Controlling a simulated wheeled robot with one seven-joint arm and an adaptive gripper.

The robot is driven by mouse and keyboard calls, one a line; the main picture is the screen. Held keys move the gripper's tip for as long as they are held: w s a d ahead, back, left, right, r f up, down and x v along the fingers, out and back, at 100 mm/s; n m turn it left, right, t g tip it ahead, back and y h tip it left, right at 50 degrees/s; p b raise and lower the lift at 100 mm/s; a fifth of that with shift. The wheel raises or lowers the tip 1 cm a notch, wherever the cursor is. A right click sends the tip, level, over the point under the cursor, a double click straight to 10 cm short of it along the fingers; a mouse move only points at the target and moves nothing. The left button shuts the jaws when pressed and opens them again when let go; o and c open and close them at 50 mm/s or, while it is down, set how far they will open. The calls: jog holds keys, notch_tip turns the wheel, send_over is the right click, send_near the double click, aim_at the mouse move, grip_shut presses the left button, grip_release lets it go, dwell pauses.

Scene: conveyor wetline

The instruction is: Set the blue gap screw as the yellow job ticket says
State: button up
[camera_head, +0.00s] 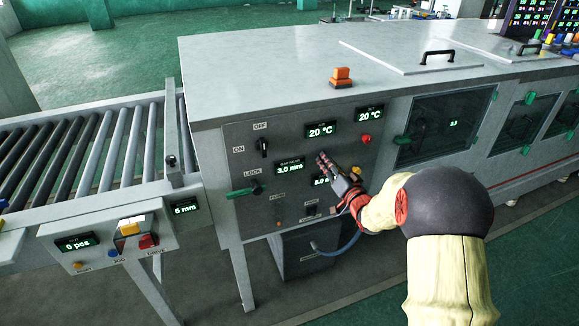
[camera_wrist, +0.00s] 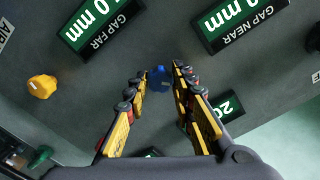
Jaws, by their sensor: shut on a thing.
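My gripper (camera_head: 322,158) reaches the grey control panel (camera_head: 225,150) in the head view. In the wrist view my gripper (camera_wrist: 164,72) has its fingertips closed around the blue gap screw (camera_wrist: 158,80), which shows between them. In the head view the screw is hidden behind the fingers. A gap display (camera_head: 289,168) reads 3.0 mm; a second gap display (camera_head: 321,181) is partly covered by my gripper and seems to read 8.0. In the wrist view the GAP FAR display (camera_wrist: 90,20) and GAP NEAR display (camera_wrist: 240,15) are cut off. I cannot make out the yellow job ticket.
Left on the panel are the ON/OFF switch (camera_head: 263,147) and a green LOCK handle (camera_head: 244,191). An orange knob (camera_wrist: 42,87) sits near my gripper. A red button (camera_head: 366,139) is at upper right. A roller conveyor (camera_head: 90,150) stands left.

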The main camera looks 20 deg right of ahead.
jog(key=shift+f+n+b, duration=0.15)
jog(key=shift+n+b, duration=0.9)
jog(key=shift+f+n+b, duration=0.1)
jog(key=shift+n+b, duration=0.9)
jog(key=shift+n, duration=0.05)
jog(key=shift+r+n, duration=0.1)
jog(key=shift+n, duration=1.1)
jog(key=o, duration=0.8)
jog(key=shift+r, duration=0.1)
jog(key=s, duration=0.6)
jog(key=shift+d+p, duration=0.15)
jog(key=shift+p, duration=0.2)
